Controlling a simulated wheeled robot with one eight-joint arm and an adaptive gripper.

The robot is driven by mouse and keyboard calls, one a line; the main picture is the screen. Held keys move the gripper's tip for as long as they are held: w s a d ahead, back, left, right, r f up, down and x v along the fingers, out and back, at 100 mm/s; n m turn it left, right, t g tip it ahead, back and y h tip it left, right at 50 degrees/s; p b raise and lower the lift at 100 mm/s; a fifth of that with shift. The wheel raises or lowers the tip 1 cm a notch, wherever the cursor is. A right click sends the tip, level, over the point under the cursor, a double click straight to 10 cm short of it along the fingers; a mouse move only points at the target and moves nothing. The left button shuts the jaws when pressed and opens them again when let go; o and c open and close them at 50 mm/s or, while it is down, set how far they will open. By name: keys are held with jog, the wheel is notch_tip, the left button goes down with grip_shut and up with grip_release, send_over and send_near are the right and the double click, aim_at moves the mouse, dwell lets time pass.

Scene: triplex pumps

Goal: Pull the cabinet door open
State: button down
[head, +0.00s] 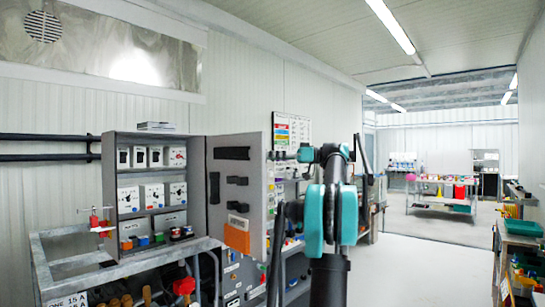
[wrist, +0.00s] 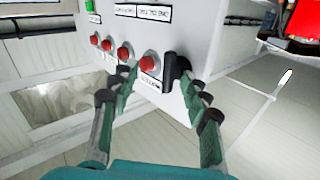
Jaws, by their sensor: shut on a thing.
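The grey cabinet (head: 107,185) stands on a metal bench, with its front open to me in the head view. Its door (head: 257,200) is swung out to the right, its inner face with black fittings and an orange box toward me. In the wrist view, the door's outer face (wrist: 205,25) carries red buttons and a black handle (wrist: 172,72). My gripper (wrist: 158,78) has its two fingers on either side of the handle area and is shut on the handle. In the head view my gripper (head: 279,155) is at the door's right edge, partly hidden by it.
Several boxed devices (head: 138,198) fill the cabinet's shelves. A metal-framed bench (head: 60,250) with a red clamp (head: 98,222) is at the left. A wall chart (head: 292,130) hangs behind the door. The floor (head: 430,260) to the right is clear, up to shelves at the far right.

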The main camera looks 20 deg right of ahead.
jog(key=shift+w+a, duration=0.2)
jog(key=shift+w, duration=0.2)
jog(key=c, duration=1.3)
grip_release()
jog(key=shift+o, duration=0.2)
jog(key=shift+w+a, duration=0.2)
jog(key=shift+s+d+f, duration=0.1)
jog(key=shift+d, duration=0.05)
jog(key=shift+c, duration=0.7)
jog(key=shift+d, duration=0.15)
jog(key=v, duration=1.2)
jog(key=shift+s, duration=0.2)
